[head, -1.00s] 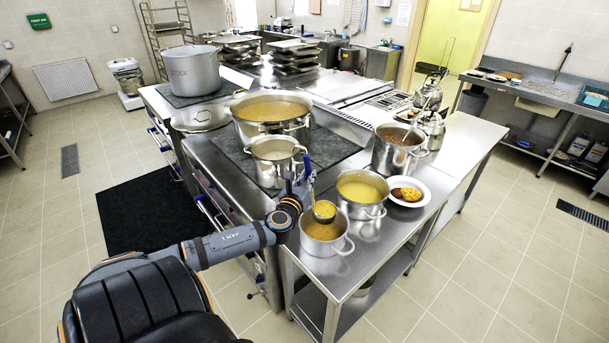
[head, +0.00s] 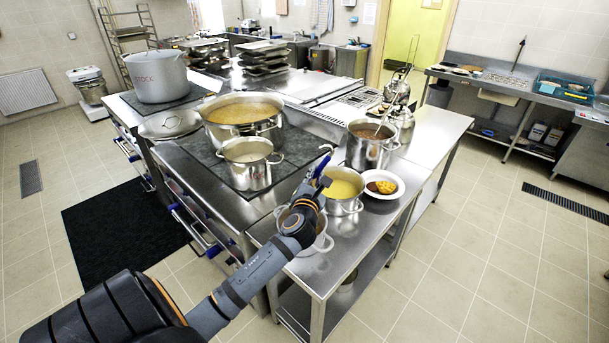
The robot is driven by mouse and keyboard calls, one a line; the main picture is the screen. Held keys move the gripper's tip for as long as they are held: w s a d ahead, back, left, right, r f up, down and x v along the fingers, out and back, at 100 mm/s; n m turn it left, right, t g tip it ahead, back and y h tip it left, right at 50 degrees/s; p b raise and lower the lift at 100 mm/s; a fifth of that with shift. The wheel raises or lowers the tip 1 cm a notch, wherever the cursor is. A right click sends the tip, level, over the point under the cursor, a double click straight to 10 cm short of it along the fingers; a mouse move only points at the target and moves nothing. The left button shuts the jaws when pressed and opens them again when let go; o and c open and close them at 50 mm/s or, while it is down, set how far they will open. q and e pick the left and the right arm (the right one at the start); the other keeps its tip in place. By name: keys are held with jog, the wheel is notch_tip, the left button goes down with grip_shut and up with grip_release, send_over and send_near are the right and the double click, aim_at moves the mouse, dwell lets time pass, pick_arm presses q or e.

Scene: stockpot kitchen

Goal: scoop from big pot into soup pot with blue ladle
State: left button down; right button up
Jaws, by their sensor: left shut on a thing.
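The big pot (head: 242,131), wide and steel with orange-brown soup, stands on the dark stove top. The soup pot (head: 323,247), steel, stands at the front corner of the steel table, largely hidden behind my arm. My left gripper (head: 318,184) is above the far side of this pot, shut on the blue ladle (head: 324,162). The blue handle end points up and to the right. The ladle's bowl is hidden behind my arm and gripper, so I cannot tell whether it holds soup. My right gripper is not in view.
A pot of yellow soup (head: 343,206) and a white plate of food (head: 399,190) stand close to the right. A smaller pot (head: 250,175) is on the stove in front of the big pot. A brown-soup pot (head: 364,155) stands behind. The table's right part is clear.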

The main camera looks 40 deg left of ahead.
pick_arm(q)
jog(key=w+d+f+m, duration=0.3)
jog(key=d+f+m, duration=0.3)
jog(key=w+d+f+m+p, duration=0.1)
jog(key=w+d+f+m, duration=0.2)
jog(key=d+f+m, duration=0.3)
jog(key=shift+w+d+f+m, duration=0.3)
jog(key=shift+d+f+m, duration=0.1)
jog(key=shift+d+m, duration=0.4)
dwell(0.6)
jog(key=shift+r, duration=0.1)
dwell(1.8)
